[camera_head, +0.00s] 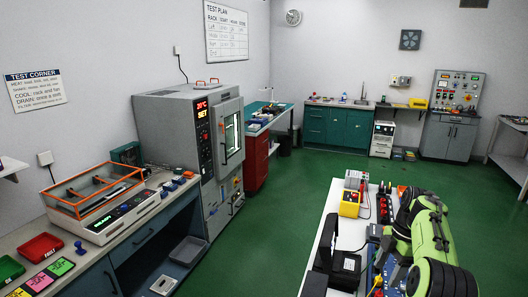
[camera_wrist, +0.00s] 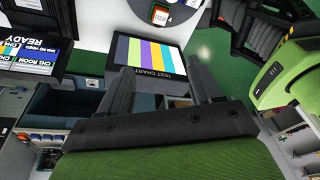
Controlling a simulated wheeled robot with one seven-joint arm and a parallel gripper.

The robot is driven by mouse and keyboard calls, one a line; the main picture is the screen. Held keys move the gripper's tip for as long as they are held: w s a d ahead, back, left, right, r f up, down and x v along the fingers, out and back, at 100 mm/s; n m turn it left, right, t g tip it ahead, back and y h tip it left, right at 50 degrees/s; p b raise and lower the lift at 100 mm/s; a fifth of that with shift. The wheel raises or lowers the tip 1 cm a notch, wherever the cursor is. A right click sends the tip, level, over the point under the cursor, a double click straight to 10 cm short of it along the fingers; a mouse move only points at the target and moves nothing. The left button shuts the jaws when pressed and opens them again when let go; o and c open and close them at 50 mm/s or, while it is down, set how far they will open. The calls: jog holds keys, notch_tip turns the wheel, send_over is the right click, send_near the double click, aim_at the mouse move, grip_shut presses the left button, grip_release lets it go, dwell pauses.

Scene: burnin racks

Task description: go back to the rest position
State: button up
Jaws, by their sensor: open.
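My gripper (camera_wrist: 156,70) shows in the wrist view with its two dark fingers spread apart and nothing between them. A striped test chart (camera_wrist: 152,52) lies beyond the fingertips; I cannot tell how far away it is. In the head view my green and black arm (camera_head: 432,245) is folded at the lower right, over or beside a white bench (camera_head: 318,250). The gripper itself cannot be made out clearly there.
A grey chamber cabinet (camera_head: 178,125) stands at left, beside a counter with an orange-framed box (camera_head: 95,188). Red (camera_head: 41,246) and green (camera_head: 8,268) trays lie at the counter's front. Green floor (camera_head: 275,215) is clear between counter and white bench. A dark screen (camera_wrist: 35,48) shows in the wrist view.

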jog(key=s+a+r+m+t+h+b, duration=0.1)
jog(key=s+a+r+m+t+b, duration=0.1)
jog(key=s+a+r+m, duration=0.5)
jog(key=s+a+r+m+t+h+b, duration=0.15)
jog(key=s+a+r, duration=0.35)
jog(key=a, duration=0.5)
jog(key=s+a+f+m+t, duration=0.1)
jog(key=s+f+m, duration=0.1)
jog(key=s, duration=0.4)
jog(key=s+a+f+m+t+b, duration=0.1)
jog(key=s+a+f+m, duration=0.1)
jog(key=s, duration=0.4)
jog(key=s+a+f+m+t+b, duration=0.1)
jog(key=s+a+f+m, duration=0.1)
jog(key=s+m, duration=0.4)
jog(key=shift+s+a+f, duration=0.15)
jog(key=shift+f, duration=0.5)
